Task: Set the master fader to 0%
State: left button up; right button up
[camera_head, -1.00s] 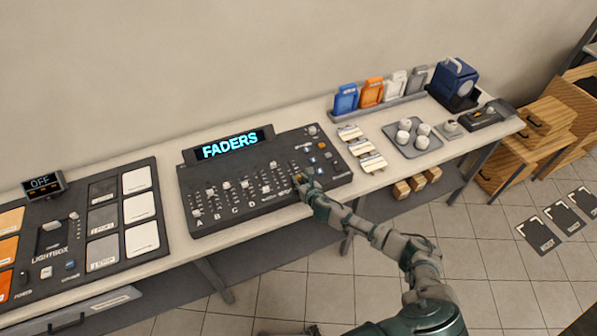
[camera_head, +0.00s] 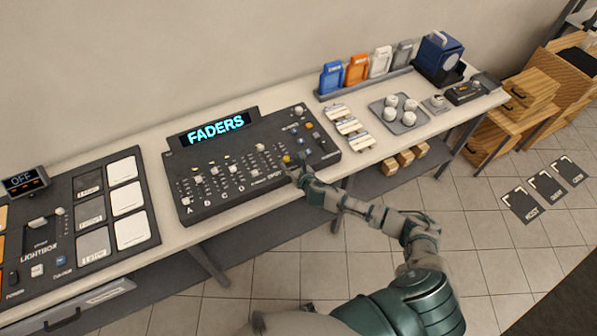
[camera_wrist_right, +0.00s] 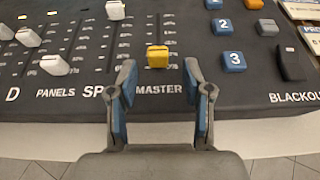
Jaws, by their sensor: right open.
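The master fader has a yellow cap (camera_wrist_right: 157,56) and sits near the bottom of its slot, just above the MASTER label in the right wrist view. Its cap also shows as a small yellow spot in the head view (camera_head: 287,159). My right gripper (camera_wrist_right: 158,64) is open, with one blue-padded finger on each side of the cap and a visible gap to both. In the head view my right gripper (camera_head: 293,169) is at the front edge of the fader console (camera_head: 205,158), partly covering the master area. My left gripper is not in view.
White-capped faders (camera_wrist_right: 56,65) stand left of the master. Blue numbered buttons (camera_wrist_right: 234,61) and a black blackout switch (camera_wrist_right: 290,63) are to its right. A lightbox panel (camera_head: 70,238) lies left of the console; a tray of white knobs (camera_head: 398,114) lies to the right.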

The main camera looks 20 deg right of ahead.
jog(key=v, duration=0.9)
jog(key=shift+f, duration=0.15)
